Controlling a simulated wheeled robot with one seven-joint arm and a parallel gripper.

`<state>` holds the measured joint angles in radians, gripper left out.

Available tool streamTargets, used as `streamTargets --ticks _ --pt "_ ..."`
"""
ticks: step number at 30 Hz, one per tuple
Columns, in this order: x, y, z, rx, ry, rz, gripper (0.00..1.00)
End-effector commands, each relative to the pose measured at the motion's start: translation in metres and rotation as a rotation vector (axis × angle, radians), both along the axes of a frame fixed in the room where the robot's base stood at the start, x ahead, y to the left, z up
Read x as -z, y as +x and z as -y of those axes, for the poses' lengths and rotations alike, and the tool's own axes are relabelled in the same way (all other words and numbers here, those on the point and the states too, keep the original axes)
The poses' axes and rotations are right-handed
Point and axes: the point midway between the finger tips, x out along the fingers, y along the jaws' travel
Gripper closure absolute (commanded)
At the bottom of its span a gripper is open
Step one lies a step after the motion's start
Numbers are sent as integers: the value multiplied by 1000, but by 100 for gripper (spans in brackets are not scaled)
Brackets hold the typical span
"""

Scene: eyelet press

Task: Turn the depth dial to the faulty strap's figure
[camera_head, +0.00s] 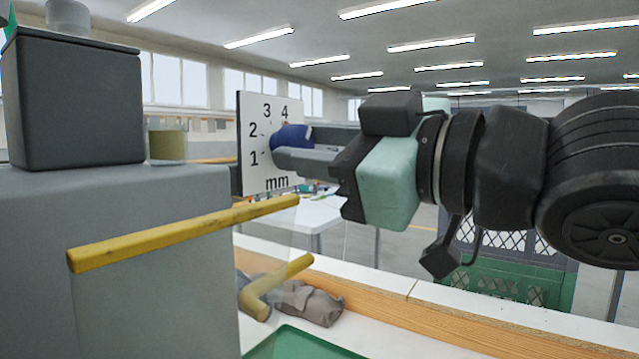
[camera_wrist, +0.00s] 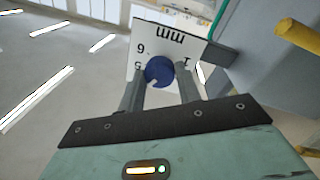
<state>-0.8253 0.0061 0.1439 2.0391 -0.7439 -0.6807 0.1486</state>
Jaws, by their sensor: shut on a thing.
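The depth dial is a blue knob (camera_head: 293,137) on an upright white plate (camera_head: 255,174) printed with figures and "mm". In the head view 1, 2, 3 and 4 show, and a small red mark lies just under the 4. My gripper (camera_head: 284,155) reaches in from the right and is shut on the knob. In the wrist view the blue knob (camera_wrist: 159,71) sits between the two fingers of my gripper (camera_wrist: 160,84); 5, 6 and 1 show upside down there. The rest of the scale is hidden by the knob and fingers. I cannot make out a strap.
A grey press body (camera_head: 150,270) with a yellow bar (camera_head: 185,235) stands close at the left. A second yellow handle (camera_head: 275,287) and a crumpled grey-brown item (camera_head: 312,304) are below the dial. A green tray (camera_head: 300,345) lies in front; green crates (camera_head: 505,285) stand behind.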

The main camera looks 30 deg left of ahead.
Motion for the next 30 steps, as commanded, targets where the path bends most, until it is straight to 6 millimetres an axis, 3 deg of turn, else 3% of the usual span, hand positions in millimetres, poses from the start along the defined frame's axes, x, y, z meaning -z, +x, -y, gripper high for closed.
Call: streamTargets --ticks 18,30 --pt "5 2 1 2 -49 576 89" --pt "3 2 0 0 -72 834 89"
